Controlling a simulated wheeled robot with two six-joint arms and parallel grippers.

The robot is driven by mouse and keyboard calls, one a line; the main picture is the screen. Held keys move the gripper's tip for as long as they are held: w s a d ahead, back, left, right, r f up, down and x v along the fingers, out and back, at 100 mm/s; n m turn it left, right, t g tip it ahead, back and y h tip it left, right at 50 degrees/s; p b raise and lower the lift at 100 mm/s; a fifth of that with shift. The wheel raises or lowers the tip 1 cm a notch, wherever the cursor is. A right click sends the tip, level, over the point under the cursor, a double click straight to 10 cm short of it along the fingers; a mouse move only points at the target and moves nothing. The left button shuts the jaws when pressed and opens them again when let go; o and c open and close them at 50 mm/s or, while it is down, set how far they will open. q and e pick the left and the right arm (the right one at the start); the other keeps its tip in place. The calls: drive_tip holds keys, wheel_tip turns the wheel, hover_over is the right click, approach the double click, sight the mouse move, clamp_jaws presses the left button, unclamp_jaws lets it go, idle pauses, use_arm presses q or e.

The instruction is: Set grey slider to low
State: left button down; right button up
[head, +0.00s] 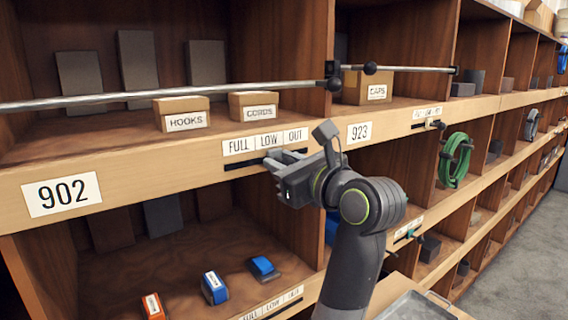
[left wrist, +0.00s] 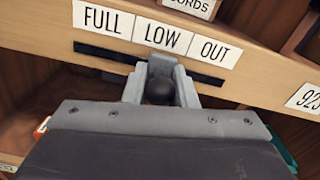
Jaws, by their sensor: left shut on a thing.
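The label strip (head: 265,140) reads FULL, LOW, OUT above a dark slot (head: 243,162) on the shelf's front board. It also shows in the left wrist view (left wrist: 150,36). My left gripper (head: 272,161) is at this slot, and in the left wrist view its fingers (left wrist: 160,74) are shut around a dark grey round slider knob (left wrist: 159,91). The knob lies below the LOW label. The gripper hides the knob in the head view and part of the slot in both. My right gripper is in neither view.
Another slider (head: 436,124) sits farther right by bin 923. Blue and orange boxes (head: 214,288) stand on the lower shelf.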

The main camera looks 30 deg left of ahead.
use_arm(q)
drive_tip(key=c, duration=1.6)
unclamp_jaws()
drive_tip(key=shift+s+a, duration=0.15)
drive_tip(key=shift+s, duration=0.15)
drive_tip(key=o, duration=0.4)
drive_tip(key=shift+s, duration=0.15)
drive_tip(key=shift+w, duration=0.2)
drive_tip(key=shift+s+d+f+b, duration=0.2)
drive_tip(key=shift+d+b, duration=0.1)
drive_tip(key=shift+d, duration=0.1)
drive_tip(key=b+v, duration=1.5)
drive_tip(key=v, duration=0.1)
drive_tip(key=shift+d+r, duration=0.15)
drive_tip(key=shift+d, duration=0.2)
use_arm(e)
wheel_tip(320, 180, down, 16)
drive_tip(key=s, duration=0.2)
use_arm(q)
drive_tip(key=shift+r, duration=0.1)
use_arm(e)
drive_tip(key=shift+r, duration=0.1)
